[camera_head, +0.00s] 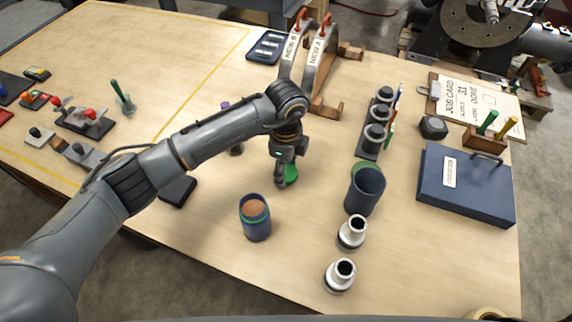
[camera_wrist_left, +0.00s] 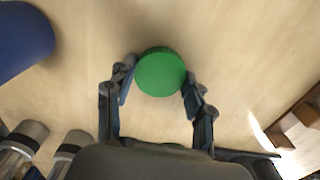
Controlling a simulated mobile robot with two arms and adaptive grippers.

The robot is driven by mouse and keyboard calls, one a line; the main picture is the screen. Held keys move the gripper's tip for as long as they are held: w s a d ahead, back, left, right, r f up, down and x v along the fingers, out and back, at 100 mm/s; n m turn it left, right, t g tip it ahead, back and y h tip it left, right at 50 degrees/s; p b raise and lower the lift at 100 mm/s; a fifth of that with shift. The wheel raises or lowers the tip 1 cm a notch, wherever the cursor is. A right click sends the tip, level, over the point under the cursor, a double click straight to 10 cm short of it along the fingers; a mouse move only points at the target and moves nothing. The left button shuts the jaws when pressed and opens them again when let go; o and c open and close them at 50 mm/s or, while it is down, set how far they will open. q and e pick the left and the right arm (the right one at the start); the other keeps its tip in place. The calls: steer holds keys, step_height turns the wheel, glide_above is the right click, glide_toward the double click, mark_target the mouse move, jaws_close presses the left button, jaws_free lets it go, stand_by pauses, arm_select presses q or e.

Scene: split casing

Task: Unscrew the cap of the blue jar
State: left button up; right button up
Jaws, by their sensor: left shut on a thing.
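The blue jar (camera_head: 257,228) stands upright on the table, open at the top, with a brown surface inside and a green band near its rim. My left gripper (camera_head: 286,176) is behind it and to its right, apart from it. It is shut on a round green cap (camera_head: 291,174), which also shows between the two fingers in the left wrist view (camera_wrist_left: 160,72). The cap is close to the table; I cannot tell whether it touches. My right gripper is not in view.
A dark blue cup (camera_head: 365,194) stands right of the gripper, with a green edge behind it. Two white fittings (camera_head: 351,233) stand in front of the cup. A rack of dark cylinders (camera_head: 370,150) and a blue case (camera_head: 465,187) are further right.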

arm_select(q)
steer(key=shift+f, duration=0.1)
steer(key=o, duration=0.8)
steer(key=shift+f, duration=0.1)
steer(key=o, duration=0.5)
